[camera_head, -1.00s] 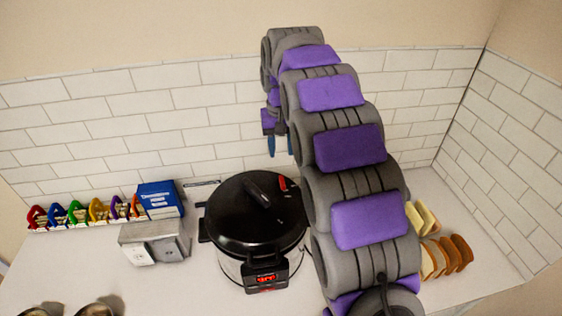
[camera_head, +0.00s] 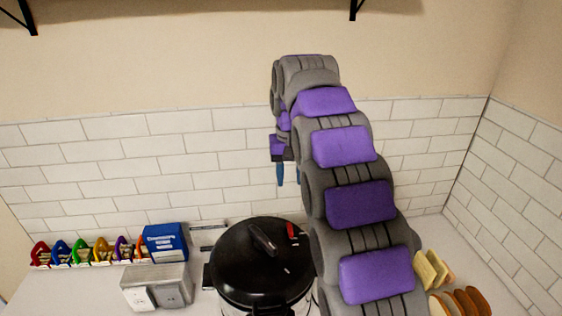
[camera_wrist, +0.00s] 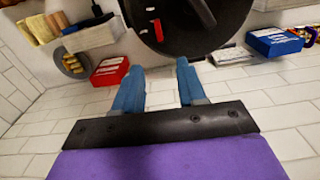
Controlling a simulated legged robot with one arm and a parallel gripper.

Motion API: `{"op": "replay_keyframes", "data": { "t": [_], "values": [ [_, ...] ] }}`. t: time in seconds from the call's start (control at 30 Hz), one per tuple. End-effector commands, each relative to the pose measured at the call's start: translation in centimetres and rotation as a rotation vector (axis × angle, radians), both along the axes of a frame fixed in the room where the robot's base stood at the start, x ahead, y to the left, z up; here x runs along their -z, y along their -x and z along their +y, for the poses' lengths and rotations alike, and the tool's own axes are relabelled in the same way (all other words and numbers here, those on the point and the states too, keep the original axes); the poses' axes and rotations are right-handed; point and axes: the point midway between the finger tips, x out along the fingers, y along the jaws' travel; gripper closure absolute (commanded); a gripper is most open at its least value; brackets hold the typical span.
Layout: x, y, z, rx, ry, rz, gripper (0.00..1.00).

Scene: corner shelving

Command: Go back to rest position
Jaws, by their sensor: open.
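My gripper (camera_head: 281,174) hangs from the end of my raised purple and grey arm in the head view, above the counter and close to the tiled wall. Its two blue fingers point down. In the wrist view my gripper (camera_wrist: 158,82) is open, with the fingers apart and nothing between them. A black round cooker (camera_head: 262,262) stands on the counter below and slightly left of the gripper. Its lid also shows in the wrist view (camera_wrist: 190,30), beyond the fingertips and apart from them.
Left on the counter are a blue box (camera_head: 166,243), a grey metal box (camera_head: 157,287) and a row of coloured packets (camera_head: 75,253). Bread slices (camera_head: 452,300) lie at the right, partly behind my arm. The wrist view shows a red box (camera_wrist: 110,72). Shelf brackets (camera_head: 356,8) hang above.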

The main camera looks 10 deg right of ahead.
Motion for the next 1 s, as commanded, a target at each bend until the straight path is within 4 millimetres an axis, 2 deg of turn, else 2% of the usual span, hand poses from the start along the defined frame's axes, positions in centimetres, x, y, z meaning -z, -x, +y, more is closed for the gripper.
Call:
{"op": "replay_keyframes", "data": {
  "t": [0.17,0.33,0.57,0.87,1.0],
  "values": [
    [0.6,2.7,-0.4,0.006,0.003,0.012,0.60],
    [2.0,7.6,-1.1,0.012,0.005,0.032,0.60],
    [5.0,15.0,-1.8,0.017,0.006,0.064,0.60],
    [10.7,25.7,-2.4,0.009,0.001,0.104,0.60],
    [14.0,31.0,-2.5,0.000,0.000,0.124,0.60]
  ]
}}
